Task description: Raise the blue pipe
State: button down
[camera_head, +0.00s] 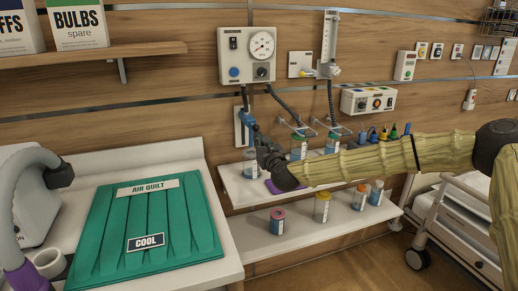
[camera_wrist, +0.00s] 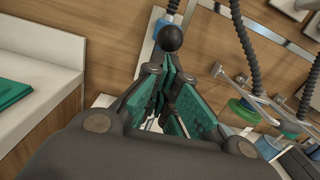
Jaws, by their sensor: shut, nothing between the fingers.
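The blue pipe (camera_head: 246,117) is a short blue piece on the wall below the gauge panel, by a narrow pale plate (camera_head: 238,132). My gripper (camera_head: 258,137) is right by the lower end of the blue pipe. In the wrist view my gripper (camera_wrist: 170,72) has its fingertips together just below the ball, with nothing seen between them. I cannot tell whether the tips touch the ball.
The gauge panel (camera_head: 247,55) hangs above, with dark hoses (camera_head: 287,106) running down. Jars with green lids (camera_head: 299,146) stand on the shelf (camera_head: 236,190) beneath my arm. A lower shelf (camera_head: 262,243) holds several jars. A counter (camera_head: 185,150) with a green quilt (camera_head: 150,218) is at left.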

jog(key=s+d+f+b, duration=0.1)
jog(key=s+f+b, duration=0.1)
jog(key=s, duration=0.3)
jog(key=s+d+f+b, duration=0.2)
jog(key=s+b, duration=0.1)
jog(key=s, duration=0.2)
jog(key=shift+s+d+f, duration=0.15)
jog(key=shift+d+f, duration=0.05)
jog(key=shift+d, duration=0.1)
dwell(0.4)
